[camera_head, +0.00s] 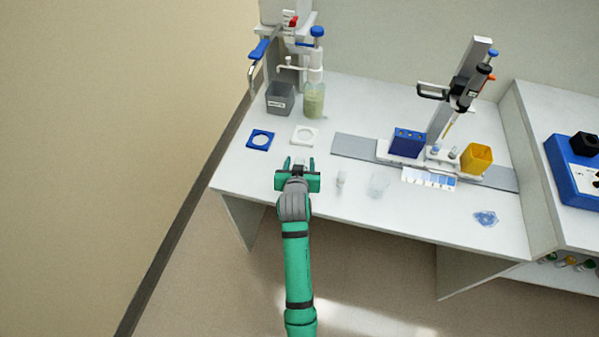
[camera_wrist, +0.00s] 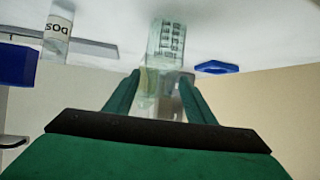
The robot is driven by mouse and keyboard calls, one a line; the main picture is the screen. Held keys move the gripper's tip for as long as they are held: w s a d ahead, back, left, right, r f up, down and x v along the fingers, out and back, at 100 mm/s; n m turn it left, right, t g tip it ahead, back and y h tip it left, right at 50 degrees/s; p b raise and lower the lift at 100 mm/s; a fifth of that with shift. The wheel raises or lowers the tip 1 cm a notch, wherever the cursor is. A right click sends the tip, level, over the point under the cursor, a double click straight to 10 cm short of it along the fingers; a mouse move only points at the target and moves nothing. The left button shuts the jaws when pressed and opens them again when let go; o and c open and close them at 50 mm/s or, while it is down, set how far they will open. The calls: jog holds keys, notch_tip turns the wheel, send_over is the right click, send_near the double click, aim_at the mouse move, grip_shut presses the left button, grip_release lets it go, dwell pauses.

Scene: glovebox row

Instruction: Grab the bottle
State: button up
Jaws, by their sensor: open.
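A clear bottle with printed markings (camera_wrist: 167,42) stands on the bench in the upside-down wrist view. Its narrower part lies between the two fingertips of my gripper (camera_wrist: 158,88). The jaws are open, and I cannot tell whether either finger touches the bottle. In the head view my gripper (camera_head: 298,163) is over the front left of the bench, pointing toward the back. There the gripper mostly hides the bottle.
A small clear vial (camera_head: 341,179) and a clear beaker (camera_head: 378,185) stand just right of the gripper. A blue square holder (camera_head: 260,140) and a white one (camera_head: 305,135) lie behind. A green-filled cylinder (camera_head: 314,101) and grey container (camera_head: 280,99) stand farther back.

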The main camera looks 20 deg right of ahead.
aim_at(300, 161)
jog(key=shift+x, duration=1.75)
jog(key=c, duration=1.2)
jog(key=shift+r, duration=0.1)
